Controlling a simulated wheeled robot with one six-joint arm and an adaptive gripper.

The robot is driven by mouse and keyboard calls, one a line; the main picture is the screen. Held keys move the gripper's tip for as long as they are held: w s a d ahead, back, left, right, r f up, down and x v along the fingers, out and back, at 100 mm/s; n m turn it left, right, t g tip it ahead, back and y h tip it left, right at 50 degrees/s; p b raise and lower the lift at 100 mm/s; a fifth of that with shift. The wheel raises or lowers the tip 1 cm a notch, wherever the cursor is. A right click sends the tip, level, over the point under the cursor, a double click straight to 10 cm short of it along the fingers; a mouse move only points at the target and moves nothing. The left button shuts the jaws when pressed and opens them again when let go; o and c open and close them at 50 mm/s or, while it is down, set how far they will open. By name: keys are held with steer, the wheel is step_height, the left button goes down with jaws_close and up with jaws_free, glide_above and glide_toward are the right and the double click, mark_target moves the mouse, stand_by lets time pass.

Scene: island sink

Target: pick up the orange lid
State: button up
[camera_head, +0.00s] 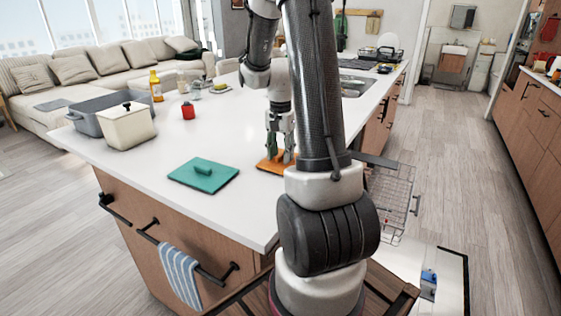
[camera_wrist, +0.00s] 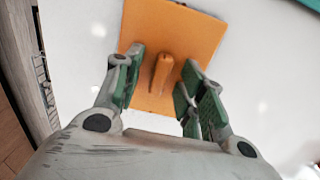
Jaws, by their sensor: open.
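The orange lid (camera_head: 268,166) lies flat on the white island top, partly hidden by my arm in the head view. In the wrist view the orange lid (camera_wrist: 190,32) shows as a flat square with a raised handle (camera_wrist: 162,72) in its middle. My gripper (camera_head: 281,155) is over the lid, pointing down. In the wrist view my gripper (camera_wrist: 160,78) is open, with its green-padded fingers on either side of the handle and a gap to it on both sides. I cannot tell whether the fingertips touch the lid.
A teal lid (camera_head: 203,174) lies to the left on the white counter (camera_head: 150,185). A cream container (camera_head: 126,127), a grey basin (camera_head: 90,112), a red jar (camera_head: 188,110) and a yellow bottle (camera_head: 156,85) stand farther back left. An open wire rack (camera_head: 390,192) is at right, below the counter.

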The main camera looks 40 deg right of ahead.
jaws_close()
steer(key=shift+r, duration=0.1)
